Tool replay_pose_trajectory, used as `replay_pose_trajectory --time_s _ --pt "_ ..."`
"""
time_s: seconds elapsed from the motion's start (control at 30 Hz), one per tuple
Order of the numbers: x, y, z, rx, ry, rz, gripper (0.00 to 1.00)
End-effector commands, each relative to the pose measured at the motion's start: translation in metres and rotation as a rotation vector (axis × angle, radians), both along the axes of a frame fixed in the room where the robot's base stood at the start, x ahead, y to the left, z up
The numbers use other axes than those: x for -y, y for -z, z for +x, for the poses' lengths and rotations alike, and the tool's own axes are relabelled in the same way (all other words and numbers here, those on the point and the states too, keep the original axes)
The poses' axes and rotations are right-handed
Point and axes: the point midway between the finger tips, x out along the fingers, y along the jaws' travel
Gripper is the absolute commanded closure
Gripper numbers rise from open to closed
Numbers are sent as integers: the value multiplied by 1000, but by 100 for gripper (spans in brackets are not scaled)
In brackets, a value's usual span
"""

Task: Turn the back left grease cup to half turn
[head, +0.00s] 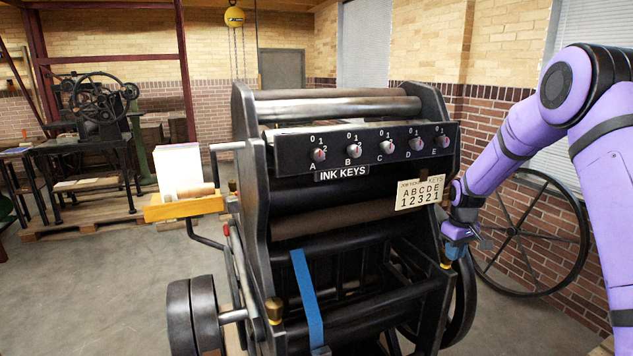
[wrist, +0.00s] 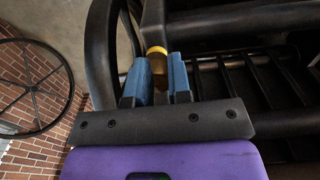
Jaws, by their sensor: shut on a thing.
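My gripper (head: 456,249) is at the right side of the black press (head: 350,250) in the head view. In the wrist view, my gripper (wrist: 159,82) has its blue fingers on either side of a brass grease cup (wrist: 157,62) and is shut on it. That brass cup (head: 446,264) shows partly below the fingers in the head view. Another brass grease cup (head: 274,309) stands on the press's lower left side, apart from my gripper. I cannot read any turn mark on the held cup, and the fingers hide part of it.
A row of ink key knobs (head: 387,147) and a number card (head: 420,192) are on the press front. A wooden tray with paper (head: 183,208) juts out at left. A spoked wheel (head: 530,232) leans by the brick wall at right. Floor at left is open.

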Motion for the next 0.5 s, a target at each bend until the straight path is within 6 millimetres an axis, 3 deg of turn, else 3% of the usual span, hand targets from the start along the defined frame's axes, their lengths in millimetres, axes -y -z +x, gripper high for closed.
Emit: replay_pose_trajectory --time_s 0.03,0.13,0.5 --pt "-9 12 -9 -31 -11 11 100" --pt "-9 10 -10 -31 -11 11 100" --pt "-4 -30 -8 -24 -5 5 100"
